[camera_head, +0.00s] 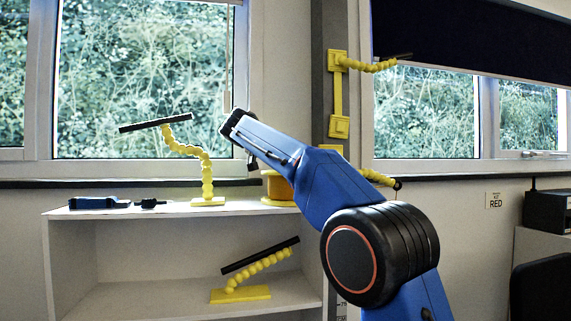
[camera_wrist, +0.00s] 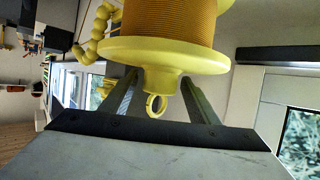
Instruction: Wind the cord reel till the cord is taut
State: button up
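The cord reel (camera_wrist: 165,48) fills the top middle of the wrist view, with orange-brown cord (camera_wrist: 170,18) wound between yellow flanges. A yellow hub with a small ring (camera_wrist: 155,105) sticks out of its near flange. My gripper (camera_wrist: 162,80) has its two fingers apart, one on each side of the hub; I cannot tell whether either touches it. In the head view the reel (camera_head: 278,187) stands at the right end of the white shelf top, partly hidden behind my blue arm. My fingers are not clear there.
A yellow beaded stand with a black bar (camera_head: 207,165) and a dark blue tool (camera_head: 98,202) are on the shelf top (camera_head: 150,211). A similar stand (camera_head: 250,280) is on the lower shelf. A yellow beaded arm (camera_head: 370,66) juts from the post.

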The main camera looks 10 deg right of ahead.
jog(key=v, duration=1.7)
jog(key=shift+s+a, duration=0.2)
jog(key=shift+s, duration=0.1)
